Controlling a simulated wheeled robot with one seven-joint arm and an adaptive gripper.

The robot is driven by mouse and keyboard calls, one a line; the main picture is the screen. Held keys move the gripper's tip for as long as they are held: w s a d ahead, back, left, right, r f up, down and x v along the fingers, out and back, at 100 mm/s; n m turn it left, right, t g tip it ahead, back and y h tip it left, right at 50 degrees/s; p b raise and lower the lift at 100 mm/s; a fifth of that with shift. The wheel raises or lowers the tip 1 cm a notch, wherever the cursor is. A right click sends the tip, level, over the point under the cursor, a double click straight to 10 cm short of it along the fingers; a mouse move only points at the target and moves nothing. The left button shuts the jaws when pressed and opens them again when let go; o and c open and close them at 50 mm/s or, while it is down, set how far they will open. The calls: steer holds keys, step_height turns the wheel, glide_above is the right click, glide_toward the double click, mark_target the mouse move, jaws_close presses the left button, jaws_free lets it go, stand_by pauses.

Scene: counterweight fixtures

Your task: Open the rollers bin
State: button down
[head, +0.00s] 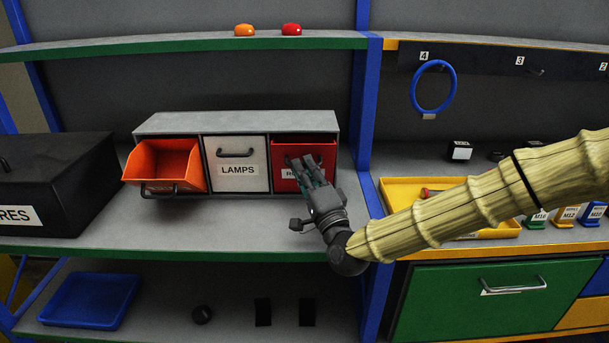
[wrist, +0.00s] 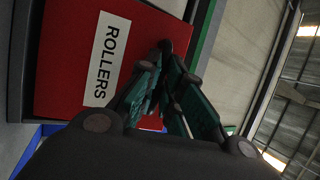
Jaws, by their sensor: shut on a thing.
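The red rollers bin (head: 305,147) is the right-hand bin of a grey three-bin unit (head: 236,122) on the shelf. Its front looks upright and flush in the unit. In the wrist view the red front (wrist: 65,70) carries a white ROLLERS label (wrist: 106,58). My gripper (head: 309,166) is in front of this bin, its fingers shut on the bin's dark handle (wrist: 165,45). The fingers hide most of the handle and part of the label in the head view.
The orange bin (head: 162,160) at the left is tipped open; the white lamps bin (head: 237,175) is shut. A black box (head: 65,180) stands further left. A blue upright (head: 367,130) is close to the right of the unit. Shelf space before the bins is clear.

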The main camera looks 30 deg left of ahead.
steer(key=shift+s+d+f+n+y+b, duration=0.35)
steer(key=shift+s+f+b, duration=0.3)
steer(key=shift+b, duration=0.5)
steer(key=shift+s+d+f+n+y+b, duration=0.15)
steer(key=shift+s+d+f+y+b, duration=0.3)
steer(key=shift+b, duration=0.7)
steer(key=shift+s+a, duration=0.1)
steer(key=shift+s, duration=0.05)
steer(key=c, duration=1.6)
jaws_free()
steer(key=shift+a+f, duration=0.1)
steer(key=shift+o, duration=0.2)
steer(key=v, duration=1.2)
